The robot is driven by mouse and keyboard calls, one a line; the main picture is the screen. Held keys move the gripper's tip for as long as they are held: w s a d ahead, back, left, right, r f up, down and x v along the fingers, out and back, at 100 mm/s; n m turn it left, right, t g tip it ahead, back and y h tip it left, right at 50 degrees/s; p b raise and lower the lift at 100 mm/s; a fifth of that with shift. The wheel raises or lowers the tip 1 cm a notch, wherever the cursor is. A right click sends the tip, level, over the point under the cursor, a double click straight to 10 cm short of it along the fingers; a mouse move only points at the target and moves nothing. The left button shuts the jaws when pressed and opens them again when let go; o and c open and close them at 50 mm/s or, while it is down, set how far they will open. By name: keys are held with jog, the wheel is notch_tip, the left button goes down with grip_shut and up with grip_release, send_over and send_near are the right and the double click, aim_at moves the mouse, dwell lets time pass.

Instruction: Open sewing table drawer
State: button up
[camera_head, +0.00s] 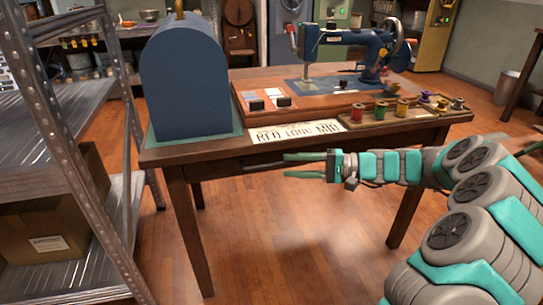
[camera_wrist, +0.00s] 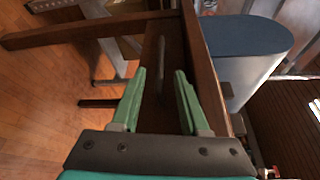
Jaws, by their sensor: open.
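The wooden sewing table (camera_head: 185,157) stands in the middle of the head view with a blue sewing machine (camera_head: 350,42) on top. Its drawer front (camera_head: 222,165) is in the apron below the tabletop edge; the green fingers cover part of it. In the wrist view the drawer front (camera_wrist: 174,45) appears turned on its side, with a dark bar-like handle (camera_wrist: 162,60) on it. My gripper (camera_head: 286,165) is open in front of the apron. In the wrist view its fingertips (camera_wrist: 160,72) lie either side of the handle's line; contact cannot be told.
A rounded blue case (camera_head: 187,80) stands at the table's left end, beside a sign (camera_head: 295,131). Thread spools (camera_head: 380,110) sit along the right front edge. A metal shelf (camera_head: 110,210) with a cardboard box (camera_head: 50,225) is at left. The floor before the table is clear.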

aim_at(271, 166)
jog(key=a, duration=0.7)
jog(key=shift+w+a+f, duration=0.3)
jog(key=shift+a, duration=0.05)
grip_shut()
dwell(1.1)
